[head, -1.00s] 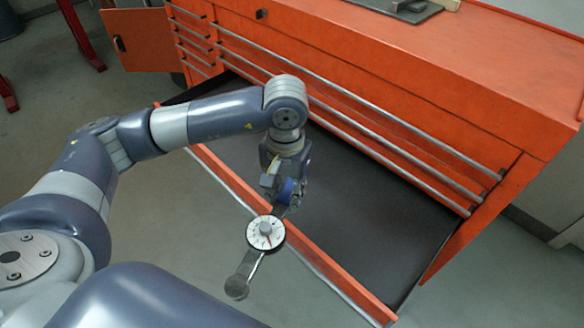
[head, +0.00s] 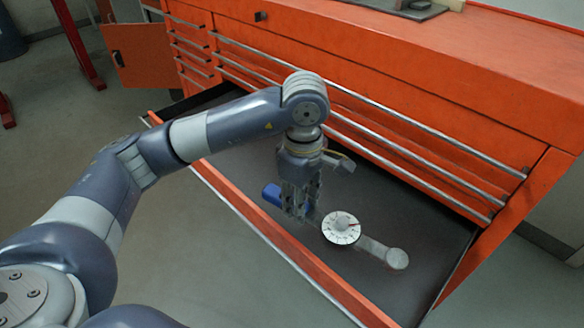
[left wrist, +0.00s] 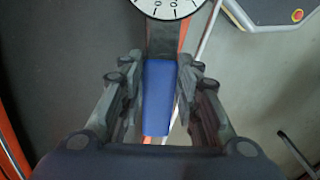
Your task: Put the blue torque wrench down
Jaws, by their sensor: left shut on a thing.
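The blue torque wrench has a blue handle (head: 273,195), a round white dial (head: 341,227) and a grey rounded end (head: 397,259). My left gripper (head: 298,212) is shut on the blue handle and points down over the open drawer (head: 235,158). In the left wrist view the blue handle (left wrist: 158,100) lies between the two fingers of my left gripper (left wrist: 158,78), with the dial (left wrist: 166,5) cut by the top edge. The wrench seems to be above the drawer floor; the exact gap cannot be told. My right gripper is not in view.
The orange tool cabinet (head: 400,75) stands behind the drawer, with closed drawers and long metal handles above it. The drawer's orange front wall (head: 240,205) is close to the wrench. The dark drawer floor looks clear. A dark mat (head: 405,8) lies on top.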

